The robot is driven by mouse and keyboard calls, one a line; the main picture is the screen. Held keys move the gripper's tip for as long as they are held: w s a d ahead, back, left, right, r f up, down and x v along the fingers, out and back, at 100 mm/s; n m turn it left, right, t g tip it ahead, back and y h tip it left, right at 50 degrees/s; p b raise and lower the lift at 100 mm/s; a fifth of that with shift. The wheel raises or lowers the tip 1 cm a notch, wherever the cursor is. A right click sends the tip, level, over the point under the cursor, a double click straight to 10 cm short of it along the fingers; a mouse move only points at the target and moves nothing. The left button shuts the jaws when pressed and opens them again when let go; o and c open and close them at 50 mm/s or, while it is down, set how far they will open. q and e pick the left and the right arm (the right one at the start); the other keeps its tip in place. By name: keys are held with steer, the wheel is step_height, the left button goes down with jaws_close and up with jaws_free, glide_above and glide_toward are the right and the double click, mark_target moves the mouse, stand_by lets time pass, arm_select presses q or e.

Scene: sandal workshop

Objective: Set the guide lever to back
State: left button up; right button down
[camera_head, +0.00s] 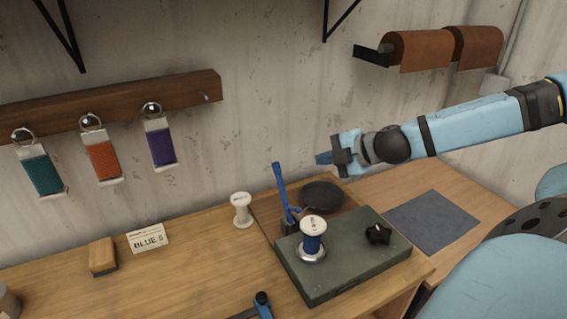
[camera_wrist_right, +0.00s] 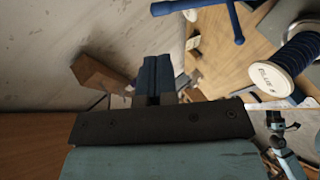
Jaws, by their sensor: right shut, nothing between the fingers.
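The guide lever (camera_head: 280,190) is a blue rod rising from a dark base at the back left corner of the grey-green block. It leans slightly left in the head view. Its blue rod and crosspiece also show at the top of the right wrist view (camera_wrist_right: 236,22). My right gripper (camera_head: 322,158) is shut and empty, held in the air to the right of the lever's top and apart from it. Its blue fingers show together in the wrist view (camera_wrist_right: 154,76).
A blue-thread spool (camera_head: 313,243) stands on the block (camera_head: 345,280), with a black knob (camera_head: 378,233) to its right. A dark round dish (camera_head: 322,196) lies behind. A white spool (camera_head: 242,210) stands left of the lever.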

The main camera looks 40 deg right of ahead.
mark_target(279, 166)
steer(key=p+x, duration=0.4)
steer(key=x, duration=0.7)
steer(key=shift+w, duration=0.2)
steer(key=shift+w+f, duration=0.25)
steer(key=shift+p, duration=0.3)
steer(key=shift+w+d+f+p, duration=0.15)
steer(key=shift+w+f+p, duration=0.1)
steer(key=shift+w+p, duration=0.3)
steer(key=shift+w+d+f+p, duration=0.2)
steer(key=shift+w+p, duration=0.15)
steer(key=shift+p, duration=0.35)
